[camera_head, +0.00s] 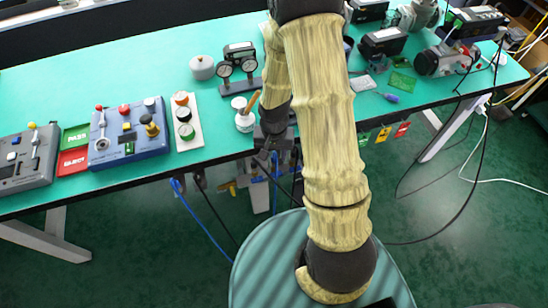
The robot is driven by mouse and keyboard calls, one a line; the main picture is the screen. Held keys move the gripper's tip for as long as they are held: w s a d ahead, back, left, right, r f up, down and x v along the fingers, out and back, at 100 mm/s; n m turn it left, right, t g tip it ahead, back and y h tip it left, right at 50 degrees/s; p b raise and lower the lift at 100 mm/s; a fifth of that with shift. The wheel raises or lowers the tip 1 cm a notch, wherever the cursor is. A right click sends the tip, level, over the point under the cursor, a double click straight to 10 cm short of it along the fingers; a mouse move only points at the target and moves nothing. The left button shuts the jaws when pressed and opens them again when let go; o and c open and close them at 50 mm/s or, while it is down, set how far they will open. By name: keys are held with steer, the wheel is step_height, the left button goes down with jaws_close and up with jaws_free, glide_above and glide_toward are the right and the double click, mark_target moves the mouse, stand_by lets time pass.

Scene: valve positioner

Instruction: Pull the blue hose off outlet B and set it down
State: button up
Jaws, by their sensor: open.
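My gripper (273,150), dark, is low at the table's front edge, partly behind my arm; it is open, and I see nothing held between its fingers. A thin blue hose (205,228) hangs from a blue fitting (178,186) under the table edge, left of the gripper, and runs down toward the floor. Another blue line (276,196) shows below the gripper; I cannot tell whether it is the same hose. Outlet B cannot be made out; no label is readable, and my arm covers part of this area.
The green table (130,75) carries control boxes, including a blue one (128,132), a two-gauge unit (238,66) and a white jar (243,115). Several devices crowd the right end. Black cables hang below the edge. Free tabletop lies at the back left.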

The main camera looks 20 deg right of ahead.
steer(key=shift+f, duration=1.4)
jaws_close()
